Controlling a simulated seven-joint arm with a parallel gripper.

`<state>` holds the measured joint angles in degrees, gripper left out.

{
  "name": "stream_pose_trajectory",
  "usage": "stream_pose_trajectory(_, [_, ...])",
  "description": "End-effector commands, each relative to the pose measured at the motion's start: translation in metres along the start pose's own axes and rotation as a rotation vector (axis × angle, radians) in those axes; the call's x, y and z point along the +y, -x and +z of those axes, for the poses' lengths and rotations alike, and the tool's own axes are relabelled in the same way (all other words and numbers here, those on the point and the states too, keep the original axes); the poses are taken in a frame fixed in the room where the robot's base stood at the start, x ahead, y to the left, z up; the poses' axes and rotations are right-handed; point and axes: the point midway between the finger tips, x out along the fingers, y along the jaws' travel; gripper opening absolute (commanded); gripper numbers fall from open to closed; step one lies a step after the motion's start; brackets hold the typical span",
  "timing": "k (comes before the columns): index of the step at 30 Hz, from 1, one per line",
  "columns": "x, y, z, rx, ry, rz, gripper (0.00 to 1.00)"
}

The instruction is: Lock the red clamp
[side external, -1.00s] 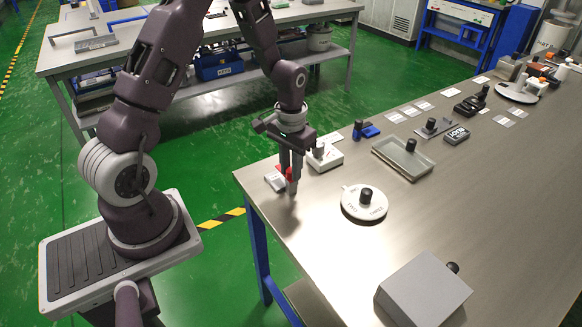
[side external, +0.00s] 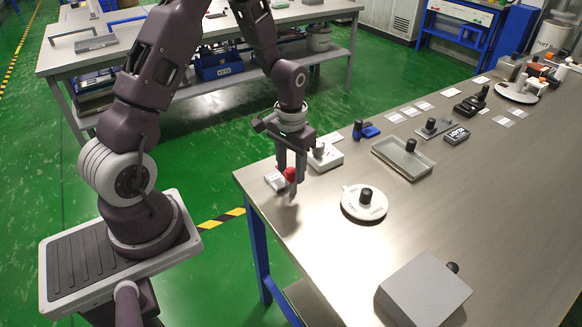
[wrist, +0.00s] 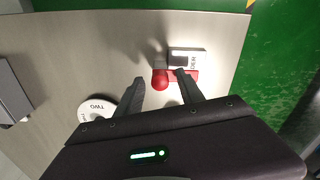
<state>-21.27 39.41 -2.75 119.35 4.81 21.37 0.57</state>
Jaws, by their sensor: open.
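The red clamp has a round red knob (side external: 290,174) and a white labelled base (side external: 274,181) near the table's left corner. In the wrist view the red knob (wrist: 159,82) is at the end of a red bar beside the white base (wrist: 187,57). My gripper (side external: 291,178) is open at the clamp. In the wrist view my gripper's fingers (wrist: 159,77) appear on either side of the knob, with the right finger overlapping the red bar. Whether either finger touches the clamp I cannot tell.
A white dial (side external: 364,203) with a black knob stands right of the clamp. A white block with a grey knob (side external: 325,157) is just behind. A grey box (side external: 424,290) sits at the front. The table edge is close by the clamp; bare table lies in front.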

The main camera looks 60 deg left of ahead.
Motion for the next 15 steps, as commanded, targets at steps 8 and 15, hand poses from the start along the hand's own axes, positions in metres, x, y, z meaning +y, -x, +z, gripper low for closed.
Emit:
stream_pose_trajectory(8, [0.000, 0.052, -0.001, 0.006, 0.001, 0.000, 0.45])
stream_pose_trajectory(15, [0.000, 0.070, 0.000, 0.001, 0.000, 0.000, 0.45])
